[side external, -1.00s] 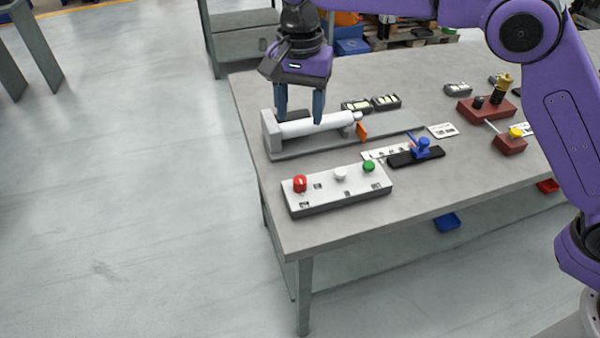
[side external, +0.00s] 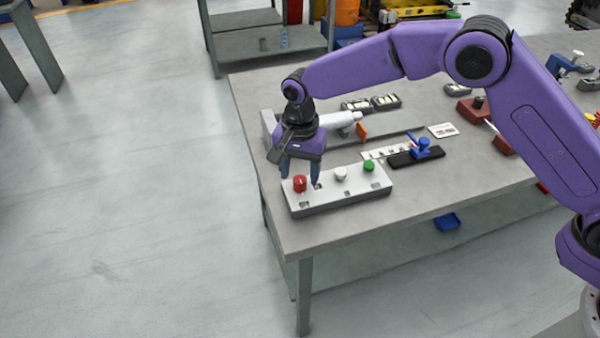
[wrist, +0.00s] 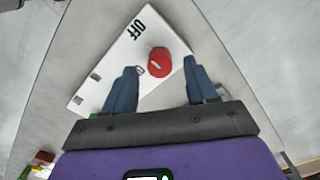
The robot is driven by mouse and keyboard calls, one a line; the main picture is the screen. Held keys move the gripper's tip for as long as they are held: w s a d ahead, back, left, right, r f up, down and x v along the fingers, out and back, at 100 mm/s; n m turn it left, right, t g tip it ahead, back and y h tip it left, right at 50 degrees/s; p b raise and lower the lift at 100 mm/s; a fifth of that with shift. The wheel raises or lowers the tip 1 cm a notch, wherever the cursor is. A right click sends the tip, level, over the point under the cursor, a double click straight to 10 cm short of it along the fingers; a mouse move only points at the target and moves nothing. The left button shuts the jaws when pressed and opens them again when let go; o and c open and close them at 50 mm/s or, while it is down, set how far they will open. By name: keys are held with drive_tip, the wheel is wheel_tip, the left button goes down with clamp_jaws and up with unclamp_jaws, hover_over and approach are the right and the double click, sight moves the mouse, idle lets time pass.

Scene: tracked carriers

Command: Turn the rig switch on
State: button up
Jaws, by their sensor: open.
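A white control panel (side external: 338,197) lies near the table's front left edge. It carries a red rotary knob (side external: 300,184) at its left end, a white knob (side external: 341,174) in the middle and a green knob (side external: 369,166) at the right. My gripper (side external: 301,177) is open above the panel's left end. The label OFF shows on the panel beside the knob. I cannot tell the exact height of the fingertips.
Behind the panel is a grey fixture with a white cylinder (side external: 338,119) and an orange tab (side external: 362,132). A blue clamp on a black base (side external: 416,157) stands to the right. Brown blocks (side external: 473,109) are farther right. The table's front left corner is clear.

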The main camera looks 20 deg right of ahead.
drive_tip(key=shift+f, duration=0.75)
clamp_jaws()
drive_tip(key=c, duration=1.1)
unclamp_jaws()
